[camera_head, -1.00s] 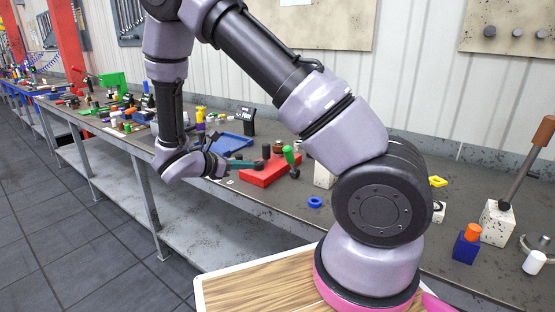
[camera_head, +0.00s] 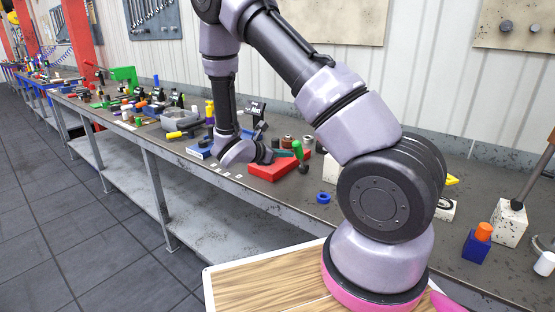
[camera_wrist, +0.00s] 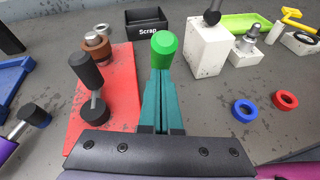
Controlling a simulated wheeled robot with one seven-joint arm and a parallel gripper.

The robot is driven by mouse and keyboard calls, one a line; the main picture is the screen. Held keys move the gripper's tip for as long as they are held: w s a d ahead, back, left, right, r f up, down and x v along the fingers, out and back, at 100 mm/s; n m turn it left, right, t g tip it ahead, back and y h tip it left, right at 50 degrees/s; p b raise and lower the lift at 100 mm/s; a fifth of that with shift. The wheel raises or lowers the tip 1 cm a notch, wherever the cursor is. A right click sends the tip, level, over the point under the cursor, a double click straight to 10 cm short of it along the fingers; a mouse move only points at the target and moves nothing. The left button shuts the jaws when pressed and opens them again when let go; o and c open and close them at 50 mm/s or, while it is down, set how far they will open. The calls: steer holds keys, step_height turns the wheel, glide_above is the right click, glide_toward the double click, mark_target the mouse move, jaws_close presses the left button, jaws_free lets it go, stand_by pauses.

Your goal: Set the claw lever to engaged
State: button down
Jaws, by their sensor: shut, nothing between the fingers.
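No label marks the claw lever, so I cannot tell for sure which lever it is. A green-knobbed lever (camera_head: 298,150) stands at the right edge of the red plate (camera_head: 268,174). In the wrist view its green knob (camera_wrist: 164,44) shows just beyond my fingertips; its shaft is hidden. My gripper (camera_head: 287,153) has teal fingers shut together with nothing between them. It also shows in the wrist view (camera_wrist: 160,82), pointing at the knob; I cannot tell whether they touch. A black-handled lever (camera_wrist: 87,71) leans on the red plate, left of my fingers.
A white block (camera_wrist: 208,48) with a black-knobbed rod and a black Scrap bin (camera_wrist: 160,24) stand beyond. A blue ring (camera_wrist: 244,110) and a red ring (camera_wrist: 285,100) lie right on the grey bench. A brown cylinder (camera_wrist: 97,46) sits on the plate's far end.

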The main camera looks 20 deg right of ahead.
steer(key=shift+w+d+r, duration=0.1)
steer(key=shift+d+r, duration=0.1)
steer(key=shift+d, duration=0.05)
stand_by(0.3)
steer(key=w+d+r+n+g+y, duration=0.1)
steer(key=w+d+r+g+y, duration=0.2)
steer(key=w+d+y, duration=0.3)
steer(key=d, duration=0.3)
steer(key=shift+r+g+y, duration=0.25)
steer(key=shift+g+y, duration=0.05)
stand_by(0.3)
steer(key=shift+w+d+r, duration=0.1)
steer(key=shift+d, duration=0.15)
stand_by(0.4)
steer(key=v, duration=1.3)
steer(key=shift+a, duration=0.45)
